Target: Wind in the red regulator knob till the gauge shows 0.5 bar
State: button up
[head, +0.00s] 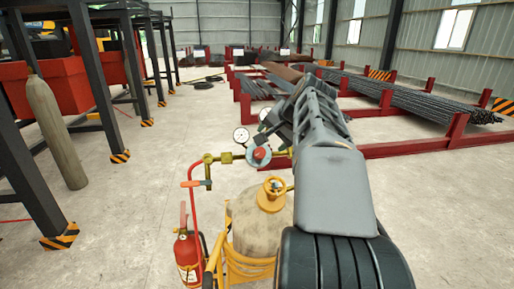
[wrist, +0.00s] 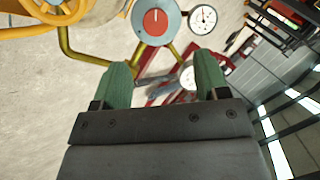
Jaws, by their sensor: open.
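The red regulator knob (head: 259,154) sits on the front of a round grey-blue regulator body, above a beige gas cylinder (head: 252,228). In the wrist view the red knob (wrist: 155,22) has a white mark near its top and lies beyond my fingertips. One white gauge (head: 241,135) is at the upper left of the regulator, and another gauge (head: 264,114) shows partly behind my arm. A gauge (wrist: 203,18) also shows in the wrist view; its reading is too small to tell. My gripper (wrist: 162,75) is open and empty, its green fingers apart and short of the knob.
A red fire extinguisher (head: 188,255) stands left of the cylinder. A red hose (head: 194,215) and brass pipework (head: 215,159) run left of the regulator. Red racks with rebar (head: 410,97) stand at the right. Bare floor (head: 150,200) lies to the left.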

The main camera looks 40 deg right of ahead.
aim_at(260, 152)
jog(key=x, duration=0.3)
jog(key=p+x, duration=0.1)
jog(key=x, duration=0.7)
jog(key=shift+d+f+p, duration=0.25)
jog(key=shift+d+p, duration=0.15)
jog(key=shift+d, duration=0.05)
jog(key=shift+c, duration=0.4)
